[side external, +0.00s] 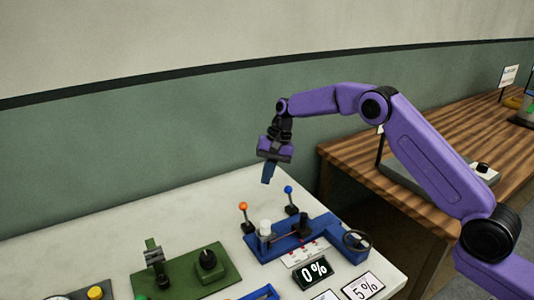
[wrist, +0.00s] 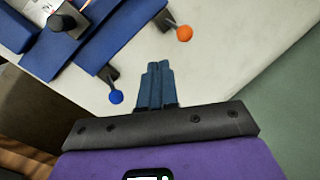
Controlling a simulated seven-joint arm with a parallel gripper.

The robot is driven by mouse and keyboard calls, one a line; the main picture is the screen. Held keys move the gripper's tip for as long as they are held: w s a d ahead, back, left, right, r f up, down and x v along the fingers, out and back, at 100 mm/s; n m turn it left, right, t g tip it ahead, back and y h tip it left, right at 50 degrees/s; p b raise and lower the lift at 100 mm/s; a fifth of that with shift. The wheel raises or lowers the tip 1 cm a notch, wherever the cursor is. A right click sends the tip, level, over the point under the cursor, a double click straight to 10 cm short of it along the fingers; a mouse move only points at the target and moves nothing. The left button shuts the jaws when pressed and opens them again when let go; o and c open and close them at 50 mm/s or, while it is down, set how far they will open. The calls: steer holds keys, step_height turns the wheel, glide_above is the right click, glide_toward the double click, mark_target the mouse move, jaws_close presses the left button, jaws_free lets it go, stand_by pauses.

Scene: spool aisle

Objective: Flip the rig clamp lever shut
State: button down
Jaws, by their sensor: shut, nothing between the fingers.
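The blue rig (side external: 318,232) sits on the white table. It bears a lever with an orange knob (side external: 243,206), a lever with a blue knob (side external: 288,189), a white cylinder (side external: 265,227) and a handwheel (side external: 356,240). Both levers stand up in the side view; I cannot tell which one is the clamp lever. My gripper (side external: 267,180) is shut and empty, pointing down above the table behind the rig. In the wrist view my fingertips (wrist: 160,66) are between the orange knob (wrist: 184,33) and the blue knob (wrist: 116,97), apart from both.
A green fixture (side external: 190,272) stands left of the rig. A 0% display (side external: 314,271) and a 5% card (side external: 363,286) lie in front. A wooden bench (side external: 350,158) is at the right, and a green wall (side external: 150,150) rises behind. The table's back left is clear.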

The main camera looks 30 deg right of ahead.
steer(key=w+d+r, duration=0.2)
steer(key=w+r, duration=0.1)
steer(key=r, duration=0.1)
steer(key=shift+w+r, duration=0.2)
steer(key=shift+r, duration=0.2)
steer(key=shift+a+r, duration=0.1)
stand_by(0.5)
steer(key=s+a+r+n+h, duration=0.1)
steer(key=s+a+r+n, duration=0.15)
steer(key=s, duration=0.55)
steer(key=s+a+r+n, duration=0.2)
steer(key=s+n, duration=0.1)
steer(key=s, duration=0.5)
steer(key=s+a+r+n+h, duration=0.1)
steer(key=s+a+r+n, duration=0.15)
steer(key=s, duration=0.55)
steer(key=s+d+f+n, duration=0.1)
steer(key=s+d+n, duration=0.2)
steer(key=s, duration=0.6)
steer(key=s+d+f+n, duration=0.2)
steer(key=s+d+n, duration=0.1)
steer(key=s+d, duration=0.4)
steer(key=s+d+f+n+h, duration=0.1)
steer(key=s+d+n, duration=0.3)
steer(key=s, duration=0.6)
steer(key=shift+s+d+f, duration=0.15)
steer(key=shift+s+d, duration=0.2)
steer(key=shift+d, duration=0.15)
